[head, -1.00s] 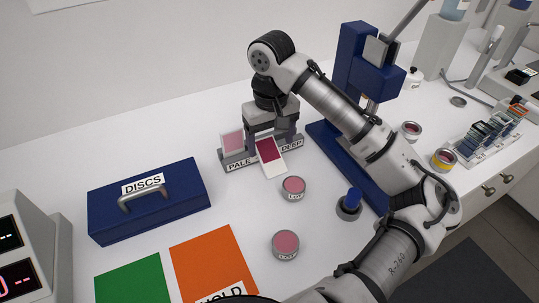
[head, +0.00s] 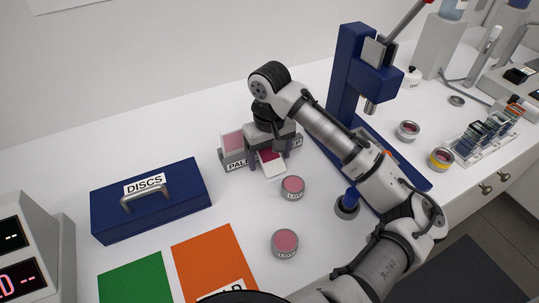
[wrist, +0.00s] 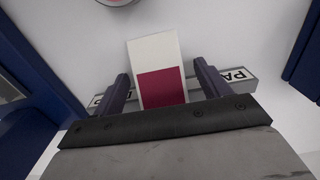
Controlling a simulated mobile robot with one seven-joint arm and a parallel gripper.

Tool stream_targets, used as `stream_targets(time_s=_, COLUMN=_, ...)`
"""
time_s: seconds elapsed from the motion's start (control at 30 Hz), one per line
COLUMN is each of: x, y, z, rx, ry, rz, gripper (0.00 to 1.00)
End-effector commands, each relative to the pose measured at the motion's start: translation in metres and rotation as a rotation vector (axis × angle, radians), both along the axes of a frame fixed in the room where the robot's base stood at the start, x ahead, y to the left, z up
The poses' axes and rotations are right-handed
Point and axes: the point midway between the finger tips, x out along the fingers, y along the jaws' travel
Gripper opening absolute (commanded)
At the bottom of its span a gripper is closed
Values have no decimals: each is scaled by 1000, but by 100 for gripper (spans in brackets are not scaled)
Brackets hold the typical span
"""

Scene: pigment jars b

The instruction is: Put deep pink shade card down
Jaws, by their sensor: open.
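The deep pink shade card (head: 271,163), with a white end, leans in front of the grey PALE/DEEP holder (head: 235,162), on its DEEP side. In the wrist view the card (wrist: 161,88) stands between my two fingers, with a gap on each side. My gripper (head: 268,150) is open around it, low at the holder, and hides the card's upper part and most of the DEEP label. In the wrist view my gripper (wrist: 163,88) shows its fingers spread. I cannot tell exactly how the card rests in the holder.
A pale pink card (head: 232,142) stands at the holder's PALE side. Pink jars (head: 293,188) and (head: 285,243) stand in front. A blue press (head: 352,80) is close on the right, a blue DISCS box (head: 150,205) on the left. Orange (head: 210,258) and green (head: 137,280) mats lie in front.

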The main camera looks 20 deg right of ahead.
Motion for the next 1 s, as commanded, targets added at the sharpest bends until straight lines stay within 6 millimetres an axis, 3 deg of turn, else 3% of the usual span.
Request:
stream_targets(time_s=0.57, x=0, y=0, z=-4, rx=0, ry=0, rz=0, gripper=75)
stream_targets(time_s=1.0, x=0, y=0, z=-4, rx=0, ry=0, rz=0, gripper=24)
